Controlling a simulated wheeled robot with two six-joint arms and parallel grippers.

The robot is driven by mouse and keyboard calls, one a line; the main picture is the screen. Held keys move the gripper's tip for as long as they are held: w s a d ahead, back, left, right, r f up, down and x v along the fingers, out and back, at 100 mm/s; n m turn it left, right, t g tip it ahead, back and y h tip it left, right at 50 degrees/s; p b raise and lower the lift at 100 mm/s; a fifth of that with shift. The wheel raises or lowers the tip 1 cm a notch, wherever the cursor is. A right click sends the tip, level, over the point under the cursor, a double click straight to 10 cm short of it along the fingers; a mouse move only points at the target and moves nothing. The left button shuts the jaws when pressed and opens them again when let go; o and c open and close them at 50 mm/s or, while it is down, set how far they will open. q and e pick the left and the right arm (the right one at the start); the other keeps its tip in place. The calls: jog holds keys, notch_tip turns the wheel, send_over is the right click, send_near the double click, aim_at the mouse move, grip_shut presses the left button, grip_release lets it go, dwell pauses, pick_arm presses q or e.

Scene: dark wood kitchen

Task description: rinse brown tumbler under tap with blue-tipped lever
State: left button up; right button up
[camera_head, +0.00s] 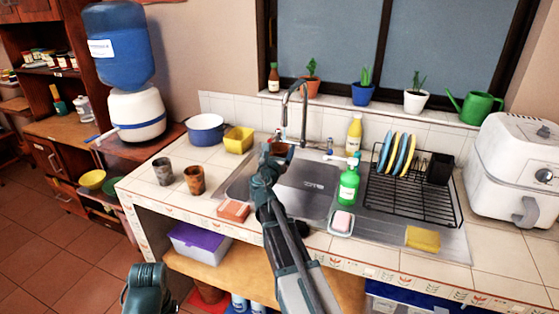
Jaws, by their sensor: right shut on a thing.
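My right gripper (276,150) is shut on a small brown thing, which looks like the brown tumbler (285,151), over the back left of the sink (307,187). The gripper hides much of it, so I cannot tell its tilt. The tall curved metal tap (304,105) arches above, its spout end just over the held thing. A lever with a blue tip (329,152) shows right of the tap's base. Something pale bluish shows below the spout; I cannot tell whether it is water. Part of my left arm shows at the bottom left; its gripper is out of view.
A grey tumbler (163,171) and a rusty brown tumbler (194,180) stand on the left counter. A sponge-like orange block (233,211) lies by the sink's front left. A green soap bottle (348,183) and a dish rack (412,197) stand right of the basin.

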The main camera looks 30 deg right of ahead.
aim_at(278, 155)
jog(key=v, duration=0.7)
jog(key=shift+s+d, duration=0.2)
jog(key=shift+d, duration=0.05)
jog(key=shift+s+r, duration=0.1)
jog(key=shift+r, duration=0.05)
dwell(1.3)
jog(key=shift+s+a+r+p, duration=0.5)
jog(key=shift+s+r+p, duration=0.1)
jog(key=shift+r+p, duration=0.15)
jog(key=shift+s+a+r+p, duration=1.1)
jog(key=shift+s+r+p, duration=0.05)
jog(key=shift+s+p, duration=0.1)
